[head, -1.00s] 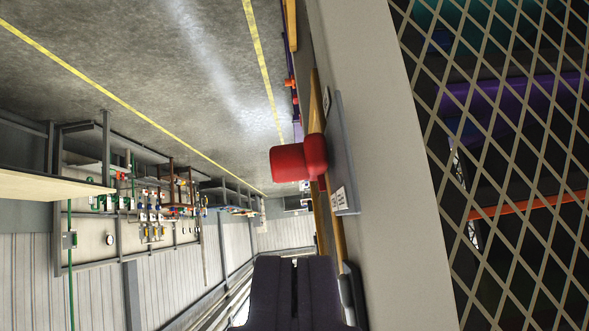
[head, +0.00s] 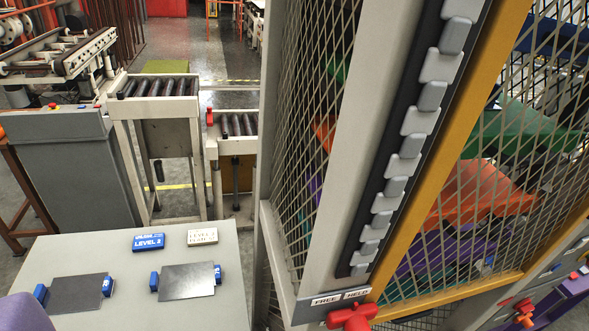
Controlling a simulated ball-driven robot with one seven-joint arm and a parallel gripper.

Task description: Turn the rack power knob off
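A red knob (head: 351,317) sits at the bottom edge of the view, below a plate reading FREE and HELD (head: 341,299) on the cage's corner post. Its lower part is cut off by the frame. I see no label naming any knob as rack power, so I cannot tell which one that is. Another small red knob (head: 525,311) shows at the lower right, partly in shadow. My gripper's fingers do not show, so I cannot see where they are relative to either knob.
A mesh cage with a yellow frame (head: 440,170) fills the right side, with coloured parts inside.

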